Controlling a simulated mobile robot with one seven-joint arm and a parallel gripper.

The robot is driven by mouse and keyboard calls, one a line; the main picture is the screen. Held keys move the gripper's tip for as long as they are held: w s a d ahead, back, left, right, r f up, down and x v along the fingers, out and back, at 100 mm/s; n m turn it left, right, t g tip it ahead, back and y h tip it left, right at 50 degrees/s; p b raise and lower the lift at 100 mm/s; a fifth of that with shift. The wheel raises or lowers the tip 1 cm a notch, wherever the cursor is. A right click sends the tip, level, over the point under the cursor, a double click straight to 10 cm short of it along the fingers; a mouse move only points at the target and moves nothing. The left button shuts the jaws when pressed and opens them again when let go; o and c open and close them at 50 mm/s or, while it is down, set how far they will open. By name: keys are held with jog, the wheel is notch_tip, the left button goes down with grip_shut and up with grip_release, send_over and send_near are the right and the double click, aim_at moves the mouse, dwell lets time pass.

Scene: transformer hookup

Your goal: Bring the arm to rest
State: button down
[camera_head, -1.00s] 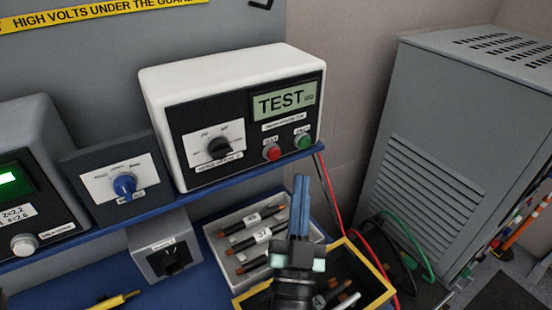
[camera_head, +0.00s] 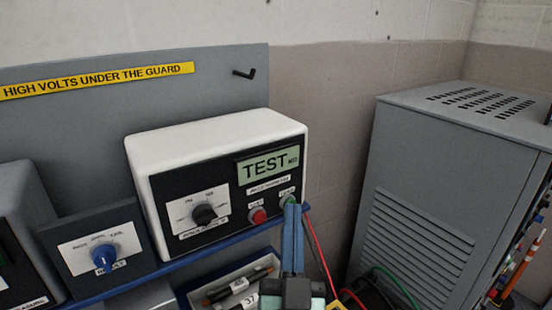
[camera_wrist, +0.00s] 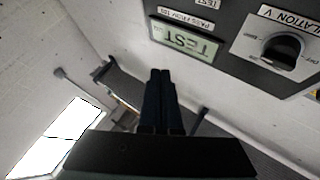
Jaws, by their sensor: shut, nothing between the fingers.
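My gripper (camera_head: 292,240) is in the lower middle of the head view, in front of the white test box (camera_head: 200,138). Its two blue fingers point up and lie together, shut and empty. The fingertips overlap the area by the green button in the picture; I cannot tell whether they touch the box. In the wrist view the dark fingers (camera_wrist: 160,100) are side by side, with the box's display (camera_wrist: 183,42) and a black knob (camera_wrist: 283,50) beyond them. The display (camera_head: 267,165) reads TEST in the head view. A red button (camera_head: 258,215) sits left of the fingers.
A blue-edged shelf (camera_head: 180,262) carries the box and a blue-knob panel (camera_head: 103,256). A tray (camera_head: 200,288) with labelled leads lies below. Red, black and green cables hang right of my gripper. A tall grey cabinet (camera_head: 415,240) stands at the right. A hook (camera_head: 245,73) sticks out above.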

jog(key=s+r+t, duration=0.1)
jog(key=s+r, duration=0.3)
jog(key=r, duration=0.6)
jog(key=s+r+n+t, duration=0.1)
jog(key=s+r, duration=0.3)
jog(key=r, duration=0.7)
jog(key=s+a+r+n+t, duration=0.1)
jog(key=s+r, duration=0.4)
jog(key=r, duration=0.5)
jog(key=shift+r+p, duration=0.15)
jog(key=shift+p, duration=0.15)
